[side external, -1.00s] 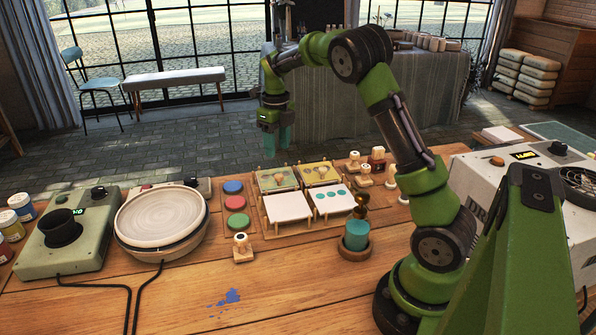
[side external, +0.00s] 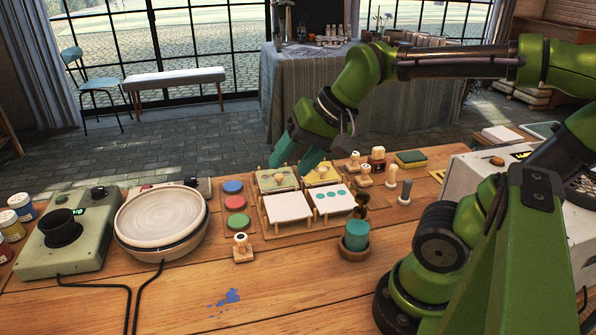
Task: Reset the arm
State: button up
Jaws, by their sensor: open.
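My gripper (side external: 297,158) hangs above the back edge of the wooden tray (side external: 268,232), over the yellow-green tiles. Its two teal fingertips are apart, one at the left and one at the right, and I see nothing between them. The forearm reaches in from the right, and the elbow is at the upper right. The fingers appear to be above the tiles, though the exact height is hard to tell from this view.
The tray holds two white tiles (side external: 287,207), one with teal dots. Stamps (side external: 364,176) stand right of it, near a sponge (side external: 410,158). A round wheel (side external: 160,218) and colour pads (side external: 236,203) are left. The front table is mostly clear.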

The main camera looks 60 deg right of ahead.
jog(key=s+n, duration=0.1)
jog(key=s+a+f+n, duration=0.1)
jog(key=n, duration=0.1)
jog(key=s+n, duration=0.1)
jog(key=shift+a+f+t, duration=0.2)
jog(key=shift+a+t, duration=0.15)
jog(key=shift+t, duration=0.05)
